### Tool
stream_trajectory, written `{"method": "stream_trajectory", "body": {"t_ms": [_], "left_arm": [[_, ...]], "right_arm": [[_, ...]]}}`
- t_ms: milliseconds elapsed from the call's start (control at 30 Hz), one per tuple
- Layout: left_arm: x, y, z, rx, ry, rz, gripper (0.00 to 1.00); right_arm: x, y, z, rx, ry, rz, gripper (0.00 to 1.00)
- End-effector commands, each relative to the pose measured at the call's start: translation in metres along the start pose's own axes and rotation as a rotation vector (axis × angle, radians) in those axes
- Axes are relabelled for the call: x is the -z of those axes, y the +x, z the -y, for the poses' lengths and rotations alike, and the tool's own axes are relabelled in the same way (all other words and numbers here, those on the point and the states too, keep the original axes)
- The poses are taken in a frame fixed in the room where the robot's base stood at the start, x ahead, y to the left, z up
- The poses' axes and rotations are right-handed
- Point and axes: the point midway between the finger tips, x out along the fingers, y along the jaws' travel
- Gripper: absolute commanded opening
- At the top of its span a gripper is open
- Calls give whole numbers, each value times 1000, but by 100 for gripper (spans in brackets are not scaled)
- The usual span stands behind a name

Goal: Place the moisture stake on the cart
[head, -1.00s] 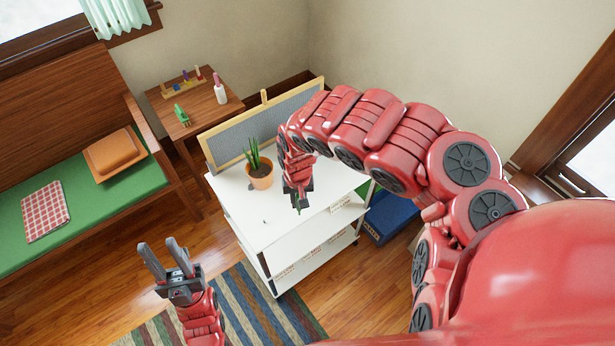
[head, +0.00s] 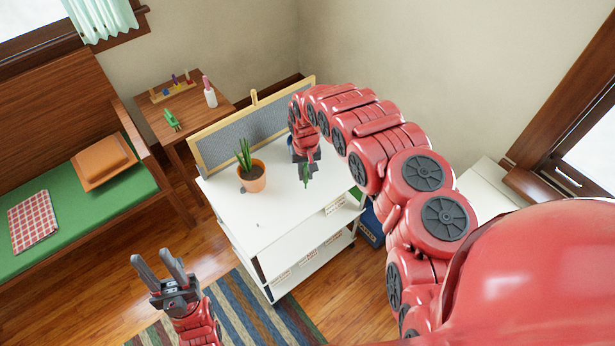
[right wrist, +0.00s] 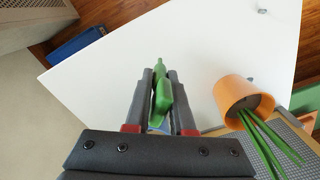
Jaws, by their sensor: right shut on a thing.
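My right gripper (head: 308,168) is shut on a green moisture stake (right wrist: 161,85), which lies between its two fingers in the right wrist view. The stake also shows as a small green piece below the gripper in the head view (head: 306,181). The gripper is over the white top of the cart (head: 285,205), right of the potted plant. Whether the stake touches the top I cannot tell. My left gripper (head: 162,270) is open and empty, left of the cart above the floor.
An orange pot with a green plant (head: 252,178) stands on the cart top, before a grey wood-framed board (head: 240,128) at its back. A side table (head: 195,120) holds a green figure (head: 172,120) and a white bottle (head: 210,95). The cart top's front is mostly clear.

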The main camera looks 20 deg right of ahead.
Motion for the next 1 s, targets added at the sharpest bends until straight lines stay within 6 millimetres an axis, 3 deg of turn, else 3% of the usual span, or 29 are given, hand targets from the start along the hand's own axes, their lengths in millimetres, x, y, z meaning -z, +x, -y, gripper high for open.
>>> {"method": "stream_trajectory", "body": {"t_ms": [267,667,1000], "left_arm": [[1,4,0,0,0,0,39],[2,15,1,0,0,0,39],[2,15,1,0,0,0,39]], "right_arm": [[8,1,-7,-3,5,0,0],[6,35,-7,-3,3,1,0],[7,36,-7,-5,3,0,0]]}}
